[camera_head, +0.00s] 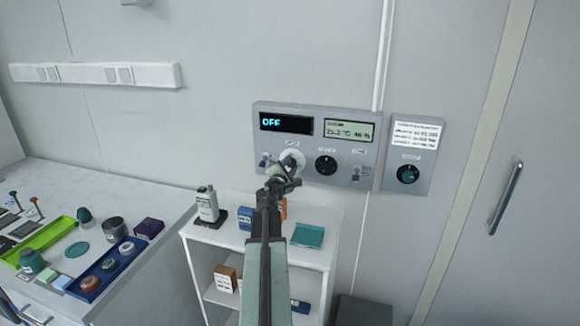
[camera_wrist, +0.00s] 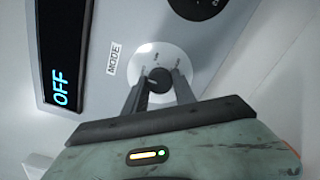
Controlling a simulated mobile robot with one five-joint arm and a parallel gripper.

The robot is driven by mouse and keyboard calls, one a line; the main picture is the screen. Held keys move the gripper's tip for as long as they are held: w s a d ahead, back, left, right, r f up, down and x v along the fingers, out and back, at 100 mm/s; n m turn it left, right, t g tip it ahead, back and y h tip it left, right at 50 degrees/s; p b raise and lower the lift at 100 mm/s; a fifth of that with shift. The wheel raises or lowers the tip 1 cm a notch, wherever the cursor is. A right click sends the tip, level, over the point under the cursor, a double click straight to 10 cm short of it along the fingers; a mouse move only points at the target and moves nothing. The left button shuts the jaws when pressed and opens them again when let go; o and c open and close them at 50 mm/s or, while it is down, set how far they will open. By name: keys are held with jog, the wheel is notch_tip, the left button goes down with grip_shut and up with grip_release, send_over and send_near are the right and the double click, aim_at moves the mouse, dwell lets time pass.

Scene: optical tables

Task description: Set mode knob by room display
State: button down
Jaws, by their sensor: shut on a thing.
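The mode knob (camera_wrist: 159,80) is a small dark knob on a white round dial, beside a label reading MODE in the wrist view. My gripper (camera_wrist: 160,90) has a finger on either side of the knob and is shut on it. In the head view my gripper (camera_head: 288,170) reaches the white dial (camera_head: 292,160) and hides most of the knob. The mode display (camera_head: 285,123) reads OFF in cyan. The room display (camera_head: 349,130) beside it is greenish and shows about 21.2 °C and 46 %. The knob's pointer direction is hard to tell.
A second black knob (camera_head: 326,164) sits right of the mode dial on the grey panel (camera_head: 318,113). A separate panel (camera_head: 415,128) with a teal knob is further right. Below stands a white shelf (camera_head: 200,240) with bottles and boxes. A table with trays is at left.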

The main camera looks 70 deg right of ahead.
jog(key=shift+s, duration=0.1)
jog(key=c, duration=1)
grip_release()
jog(key=shift+a, duration=0.1)
jog(key=a, duration=0.7)
jog(key=shift+s+a, duration=0.15)
jog(key=shift+a, duration=0.15)
